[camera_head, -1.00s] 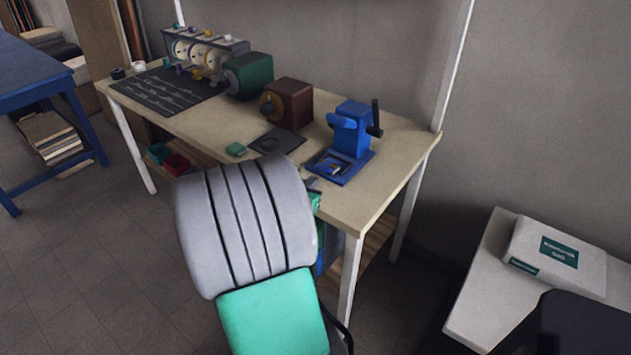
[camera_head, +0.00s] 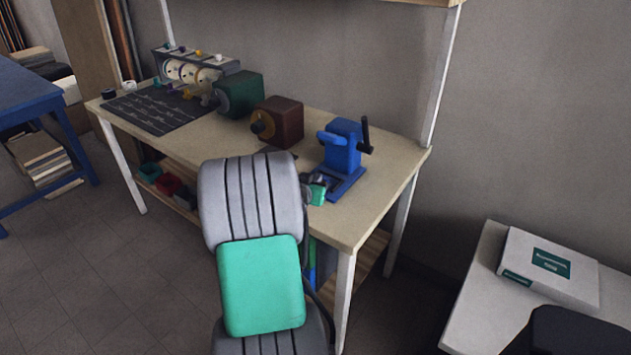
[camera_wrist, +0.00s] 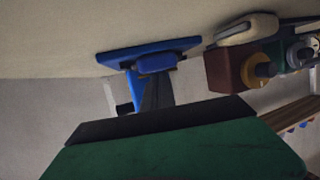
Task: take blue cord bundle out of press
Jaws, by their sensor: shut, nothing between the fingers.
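The blue press (camera_head: 342,145) stands near the right end of the workbench, with a flat blue base, an upright body and a dark lever on its right. It also shows upside down in the wrist view (camera_wrist: 120,55). My gripper (camera_head: 328,180), with a green body, is just in front of the press's base at its left. In the wrist view its dark fingers (camera_wrist: 156,88) are together and empty, pointing towards the press. I cannot make out the blue cord bundle now; the press and gripper may hide it.
The workbench (camera_head: 378,196) also bears a brown machine (camera_head: 284,125), a green machine (camera_head: 246,90), a dial rack (camera_head: 195,70) and a dark mat (camera_head: 150,112). A white pole stands behind the press. A side table at right holds a white box (camera_head: 545,265).

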